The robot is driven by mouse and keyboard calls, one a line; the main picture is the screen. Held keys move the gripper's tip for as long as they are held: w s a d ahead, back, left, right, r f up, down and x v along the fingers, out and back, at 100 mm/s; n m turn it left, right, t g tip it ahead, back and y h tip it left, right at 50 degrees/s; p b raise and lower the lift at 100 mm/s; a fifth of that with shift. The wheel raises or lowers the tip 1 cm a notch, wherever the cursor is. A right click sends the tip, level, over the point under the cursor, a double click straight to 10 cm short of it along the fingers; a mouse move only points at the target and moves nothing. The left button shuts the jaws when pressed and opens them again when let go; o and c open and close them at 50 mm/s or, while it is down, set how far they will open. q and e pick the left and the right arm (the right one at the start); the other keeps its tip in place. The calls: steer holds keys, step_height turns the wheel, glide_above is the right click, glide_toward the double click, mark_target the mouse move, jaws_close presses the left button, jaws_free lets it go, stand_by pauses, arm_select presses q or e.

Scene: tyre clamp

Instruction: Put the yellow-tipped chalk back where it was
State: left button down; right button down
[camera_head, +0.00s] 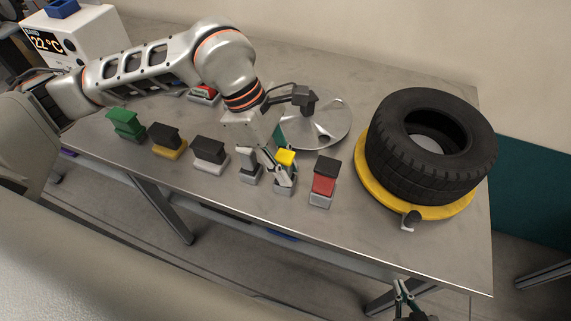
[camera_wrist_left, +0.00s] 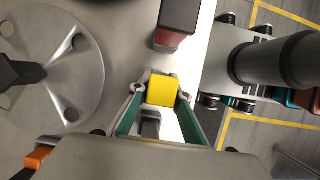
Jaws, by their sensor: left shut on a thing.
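The yellow-tipped chalk (camera_head: 286,157) is in the row of blocks along the table's front edge, between a dark block and a red one. My left gripper (camera_head: 284,173) comes down over it from above and is shut on it. In the left wrist view the yellow top (camera_wrist_left: 162,91) sits between the two fingertips (camera_wrist_left: 161,98). A grey base (camera_head: 284,189) shows just below the fingers; I cannot tell whether the chalk touches it. My right gripper (camera_head: 406,300) is at the bottom edge, off the table, too small and cut off to read.
Neighbouring blocks in the row are a dark one (camera_head: 250,164), a black-and-red one (camera_head: 323,182), a black-and-grey one (camera_head: 210,153), a black-and-yellow one (camera_head: 166,141) and a green one (camera_head: 126,124). Behind stands a metal disc (camera_head: 335,118); right is a tyre (camera_head: 385,153) on a yellow ring (camera_head: 370,183).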

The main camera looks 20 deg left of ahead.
arm_select(q)
steer(key=shift+f, duration=0.15)
steer(key=c, duration=1.9)
jaws_free()
arm_select(e)
steer(key=shift+w+d, duration=0.1)
steer(key=shift+w, duration=0.15)
steer(key=shift+r, duration=0.1)
arm_select(q)
steer(key=shift+r, duration=0.4)
steer(key=p+v, duration=0.1)
steer(key=v, duration=1.1)
arm_select(e)
steer(key=shift+s+a+r, duration=0.15)
steer(key=shift+s+a, duration=0.05)
steer(key=shift+s, duration=0.2)
steer(key=shift+w+r, duration=0.1)
steer(key=shift+w, duration=0.05)
